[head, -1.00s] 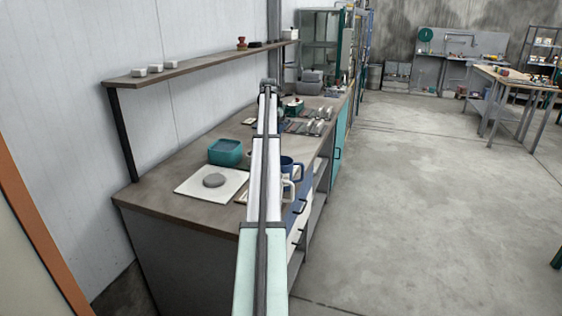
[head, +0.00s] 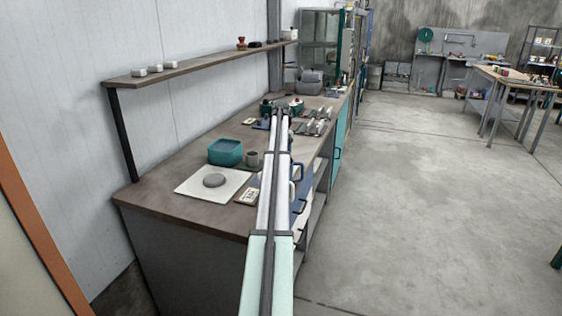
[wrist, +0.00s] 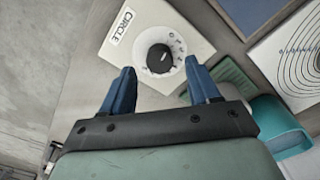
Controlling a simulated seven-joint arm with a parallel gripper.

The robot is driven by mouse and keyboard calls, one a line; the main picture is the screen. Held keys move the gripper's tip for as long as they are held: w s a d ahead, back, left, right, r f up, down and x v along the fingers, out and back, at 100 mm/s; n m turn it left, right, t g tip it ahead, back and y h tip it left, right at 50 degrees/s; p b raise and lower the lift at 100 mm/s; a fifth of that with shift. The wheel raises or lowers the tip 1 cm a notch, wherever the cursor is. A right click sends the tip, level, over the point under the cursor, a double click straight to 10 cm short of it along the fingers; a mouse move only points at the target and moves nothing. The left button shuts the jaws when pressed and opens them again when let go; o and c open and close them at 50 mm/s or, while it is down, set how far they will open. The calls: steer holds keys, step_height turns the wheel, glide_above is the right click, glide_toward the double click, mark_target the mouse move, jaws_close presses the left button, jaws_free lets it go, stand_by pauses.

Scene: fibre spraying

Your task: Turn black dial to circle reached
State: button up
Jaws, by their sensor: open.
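The black dial (wrist: 160,58) sits in a white ring with small marks on a pale panel (wrist: 190,25) labelled "CIRCLE" (wrist: 122,25). A white pointer line shows on the dial; I cannot read exactly which mark it meets. My gripper (wrist: 159,67) is open, its two blue fingers on either side of the dial in the wrist view and nothing between them. I cannot tell how far above the dial they are. In the head view my arm hides the dial.
A sheet with concentric circles (wrist: 292,62) and a teal container (wrist: 283,130) lie right in the wrist view.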

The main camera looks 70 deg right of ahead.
steer(key=shift+f, duration=1.5)
steer(key=shift+c, duration=0.2)
steer(key=c, duration=1)
steer(key=shift+m, duration=2.6)
steer(key=o, duration=1)
steer(key=shift+o, duration=0.2)
step_height(320, 180, up, 14)
